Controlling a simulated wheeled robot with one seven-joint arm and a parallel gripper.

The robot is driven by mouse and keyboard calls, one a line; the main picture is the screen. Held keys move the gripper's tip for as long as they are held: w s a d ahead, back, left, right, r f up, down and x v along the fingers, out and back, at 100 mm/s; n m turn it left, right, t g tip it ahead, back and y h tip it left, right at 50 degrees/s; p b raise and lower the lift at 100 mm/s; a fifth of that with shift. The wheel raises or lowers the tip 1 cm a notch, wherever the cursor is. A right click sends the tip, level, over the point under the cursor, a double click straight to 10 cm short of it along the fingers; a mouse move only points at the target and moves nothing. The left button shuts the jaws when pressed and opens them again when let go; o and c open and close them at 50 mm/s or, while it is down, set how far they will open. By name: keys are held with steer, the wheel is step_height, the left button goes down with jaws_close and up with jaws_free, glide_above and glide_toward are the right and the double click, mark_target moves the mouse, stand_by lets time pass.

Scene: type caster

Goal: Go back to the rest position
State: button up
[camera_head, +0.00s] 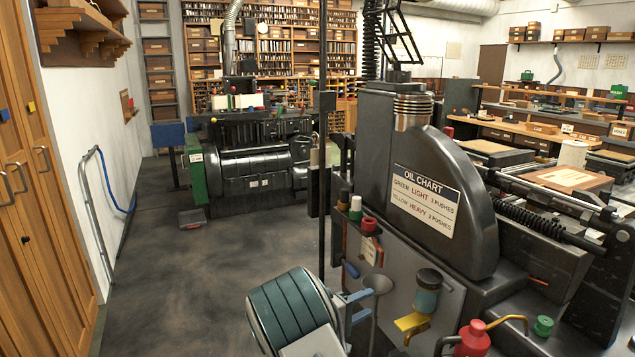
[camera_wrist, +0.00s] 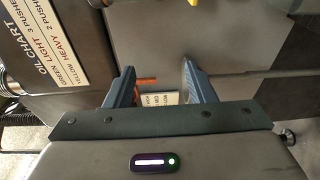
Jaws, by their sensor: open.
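My gripper (camera_head: 368,306) is at the lower middle of the head view, in front of the grey side panel of the casting machine. In the wrist view its two blue-grey fingers (camera_wrist: 160,80) stand wide apart with nothing held between them. A small white label and an orange piece show beyond the gap, apart from the fingers as far as I can tell. The casting machine (camera_head: 430,170) carries an "OIL CHART" plate (camera_head: 425,200), which also shows in the wrist view (camera_wrist: 52,55).
An oil cup with a blue-green body (camera_head: 426,295), a yellow lever (camera_head: 412,323) and a red can (camera_head: 472,338) are close right of my gripper. A second black machine (camera_head: 255,160) stands behind. Wooden cabinets (camera_head: 40,190) line the left. Open floor (camera_head: 190,275) lies between.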

steer(key=s+d+r+m+g+y+p, duration=0.2)
steer(key=s+d+r+m+g+y, duration=0.15)
steer(key=s+d+r, duration=0.35)
steer(key=s+d+r+m+g+y+p, duration=0.25)
steer(key=s+r+g, duration=0.25)
steer(key=s, duration=0.5)
steer(key=s+a+r+t+y+p, duration=0.1)
steer(key=s+a+r+y+p, duration=0.2)
steer(key=s, duration=0.6)
steer(key=s+a+r+m+y+p, duration=0.1)
steer(key=s+a+r+y+p, duration=0.2)
steer(key=s+r+y, duration=0.2)
steer(key=s+r, duration=0.2)
steer(key=s, duration=0.2)
steer(key=shift+s+a+r+t+y, duration=0.15)
steer(key=shift+r+t+y, duration=0.2)
steer(key=shift+r+y, duration=0.05)
